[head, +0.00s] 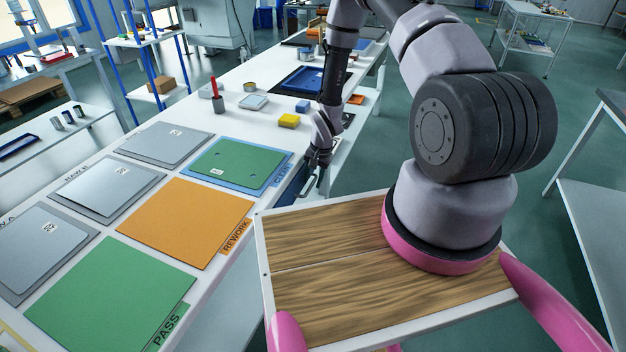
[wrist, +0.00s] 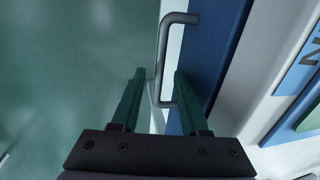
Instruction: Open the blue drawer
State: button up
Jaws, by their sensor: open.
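The blue drawer (wrist: 212,55) shows its blue front in the wrist view, beside the white table edge. Its grey bar handle (wrist: 163,62) crosses the upper middle of that view. My gripper (wrist: 160,74) is open, with one dark green finger on each side of the handle in the picture. I see no finger pressed on the bar, and cannot tell the depth between them. In the head view the drawer (head: 290,187) is a small blue patch under the table's right edge, with my gripper (head: 314,170) at its handle, partly hiding it.
The white table (head: 235,130) carries a green panel (head: 237,163) on a blue mat, an orange REWORK mat (head: 190,222), a green PASS mat (head: 105,300) and grey panels.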

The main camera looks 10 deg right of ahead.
grip_shut()
dwell(1.5)
